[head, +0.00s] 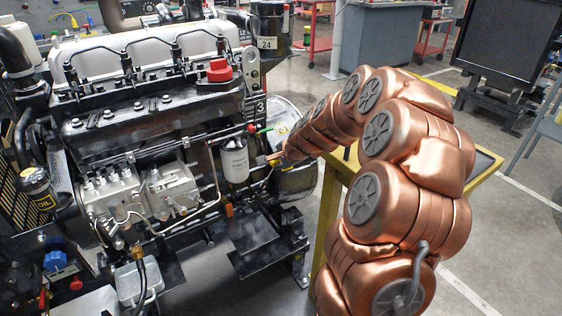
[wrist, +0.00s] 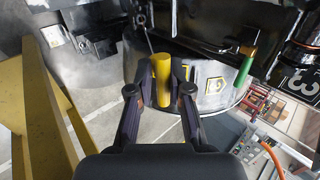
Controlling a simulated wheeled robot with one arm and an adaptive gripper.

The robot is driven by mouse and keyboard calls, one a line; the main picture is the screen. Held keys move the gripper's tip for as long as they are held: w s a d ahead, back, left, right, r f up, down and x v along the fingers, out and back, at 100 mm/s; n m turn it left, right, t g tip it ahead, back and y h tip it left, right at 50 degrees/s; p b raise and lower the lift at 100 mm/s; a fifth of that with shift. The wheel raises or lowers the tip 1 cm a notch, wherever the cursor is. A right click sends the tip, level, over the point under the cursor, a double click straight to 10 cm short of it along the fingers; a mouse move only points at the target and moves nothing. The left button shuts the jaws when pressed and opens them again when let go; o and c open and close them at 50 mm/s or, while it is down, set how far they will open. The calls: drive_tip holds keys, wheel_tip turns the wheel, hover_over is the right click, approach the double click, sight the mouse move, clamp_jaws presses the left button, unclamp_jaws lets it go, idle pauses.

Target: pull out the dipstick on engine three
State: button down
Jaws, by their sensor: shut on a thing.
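The engine (head: 150,110) fills the left half of the head view, with a plate reading 3 (head: 260,108) at its right end. The plate also shows at the right of the wrist view (wrist: 300,82). In the wrist view my gripper (wrist: 162,78) is shut on an upright yellow handle (wrist: 163,88), which looks like the dipstick's grip. A thin dark rod shows near its upper end; I cannot tell how far it sits in its tube.
A green handle (wrist: 245,66) stands to the right of my gripper. A white filter (head: 234,160) and a red cap (head: 219,70) are on the engine. A yellow-framed table (head: 335,205) stands close to my arm. Open floor lies at the right.

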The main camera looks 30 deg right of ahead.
drive_tip(key=c, duration=1.1)
unclamp_jaws()
drive_tip(key=v, duration=1.2)
